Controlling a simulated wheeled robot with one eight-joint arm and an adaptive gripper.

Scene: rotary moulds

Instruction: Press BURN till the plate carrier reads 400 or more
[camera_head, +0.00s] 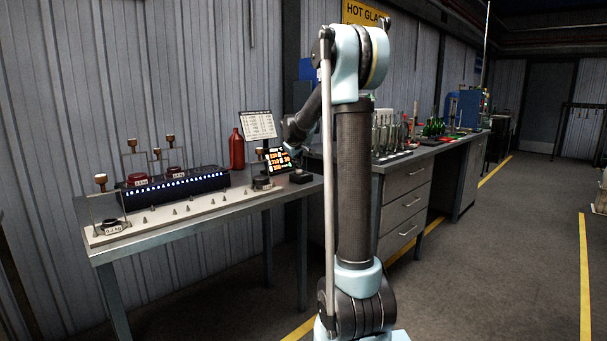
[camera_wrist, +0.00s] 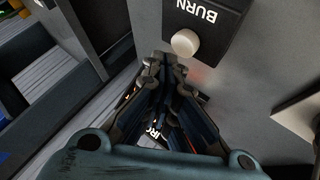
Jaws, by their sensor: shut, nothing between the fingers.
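In the wrist view, the BURN button (camera_wrist: 185,42) is a pale round knob on a dark box (camera_wrist: 225,50) lettered BURN, which appears upside down. My gripper (camera_wrist: 165,64) is shut and empty. Its fingertips are just below and left of the button in the picture; I cannot tell whether they touch it. In the head view, a small black display (camera_head: 278,159) with orange and white figures stands at the bench's right end. Its figures are too small to read surely, and I cannot tell which belongs to the plate carrier.
The bench (camera_head: 215,216) carries a long dark unit with lit dots (camera_head: 175,190), weights, a red bottle (camera_head: 236,149) and a white chart (camera_head: 257,125). A drawer counter (camera_head: 403,205) with glassware stands behind my arm. Open floor lies at right.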

